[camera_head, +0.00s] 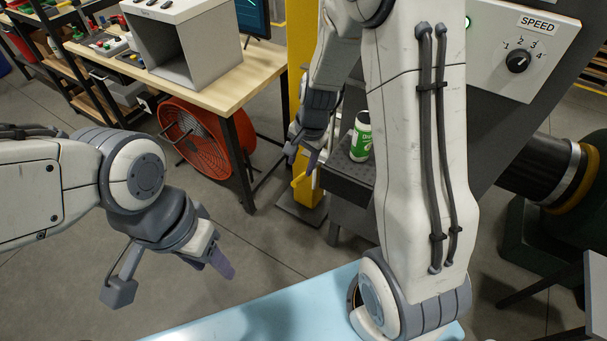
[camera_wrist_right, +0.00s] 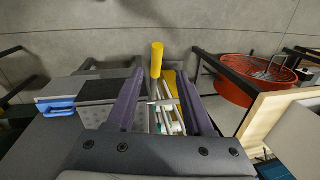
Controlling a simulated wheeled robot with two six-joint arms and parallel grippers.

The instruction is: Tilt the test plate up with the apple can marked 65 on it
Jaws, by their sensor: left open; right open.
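A white and green can (camera_head: 361,138) stands upright on a dark grey plate (camera_head: 347,172) in the head view, partly hidden by my right arm. I cannot read a 65 on it. A dark textured plate (camera_wrist_right: 98,90) also shows in the right wrist view, left of the fingers; I cannot tell if it is the same one. My right gripper (camera_head: 303,158) is open, left of the can and apart from it. In the wrist view its fingers (camera_wrist_right: 160,82) stand either side of a yellow-tipped lever (camera_wrist_right: 157,60); contact cannot be told. My left gripper (camera_head: 216,262) is open and empty over the floor.
A grey panel with a SPEED dial (camera_head: 517,61) is at the upper right. A wooden bench (camera_head: 236,82) with a grey box (camera_head: 188,45) stands at the back left, an orange fan (camera_head: 192,140) below it. A blue handle (camera_wrist_right: 57,105) is at the wrist view's left.

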